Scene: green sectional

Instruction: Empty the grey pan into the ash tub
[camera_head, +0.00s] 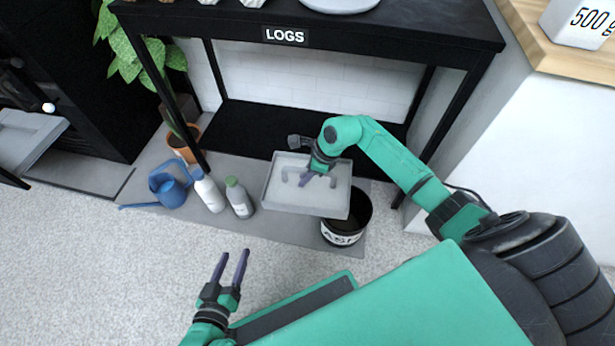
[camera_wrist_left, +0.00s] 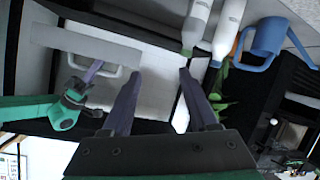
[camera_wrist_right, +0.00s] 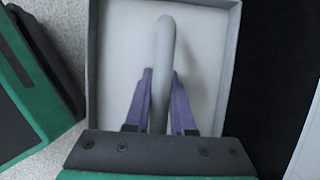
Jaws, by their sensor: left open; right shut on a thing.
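The grey pan (camera_head: 282,198) is a shallow square tray with a raised handle (camera_wrist_right: 163,60) across its middle. My right gripper (camera_head: 308,178) is shut on that handle; the right wrist view shows its fingers (camera_wrist_right: 159,100) on both sides of it. The pan is held above the floor, and its inside looks pale. The black ash tub (camera_head: 343,233), with a white label partly reading "ASH", stands below and beside the pan's right front corner, which hides part of its opening. My left gripper (camera_head: 233,262) is open and empty, low at the front left, apart from the pan.
A black table marked "LOGS" (camera_head: 285,37) stands behind the pan. On the grey mat left of the pan are a grey bottle (camera_head: 240,199), a white bottle (camera_head: 209,194), a blue watering can (camera_head: 171,192) and a potted plant (camera_head: 183,146). The carpet at front left is clear.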

